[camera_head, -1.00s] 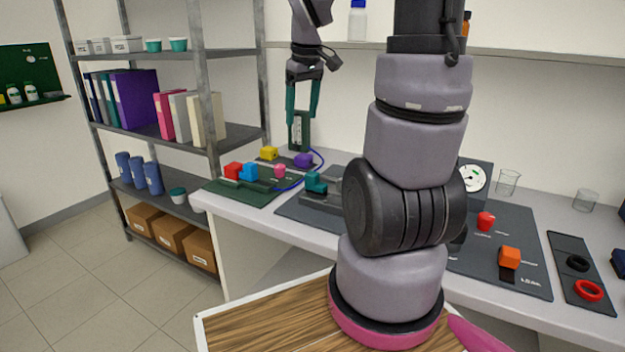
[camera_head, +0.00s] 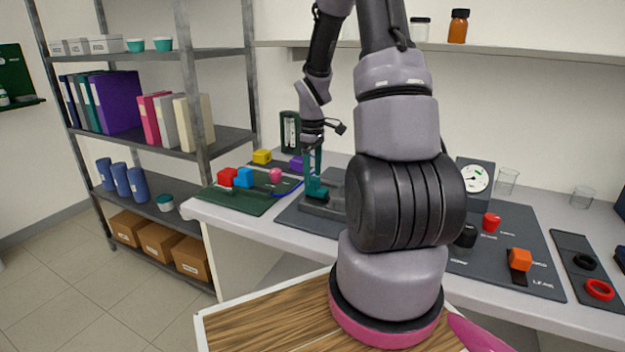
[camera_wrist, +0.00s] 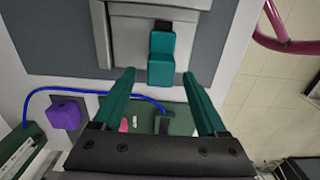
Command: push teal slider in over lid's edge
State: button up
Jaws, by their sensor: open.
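The teal slider (camera_wrist: 162,55) is an upright-stepped block at the near edge of a grey fixture (camera_wrist: 125,38) in the wrist view. A dark slot shows just beyond it. In the head view the slider (camera_head: 317,192) sits at the left end of the low grey fixture (camera_head: 322,208). My gripper (camera_wrist: 159,73) is open, its two teal fingers on either side of the slider's near end, with gaps visible. In the head view my gripper (camera_head: 312,172) is directly above the slider. Whether a finger touches it, I cannot tell. My arm hides the fixture's right part.
A green mat (camera_head: 240,198) with red, blue and pink pieces lies left. A purple block (camera_wrist: 66,115) and a blue cord (camera_wrist: 90,91) are close to my gripper. A gauge (camera_head: 476,176), red knob (camera_head: 491,222) and orange block (camera_head: 520,259) stand right.

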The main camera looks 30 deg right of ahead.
aim_at(317, 187)
jog(key=shift+f, duration=1.3)
grip_shut()
dwell(0.5)
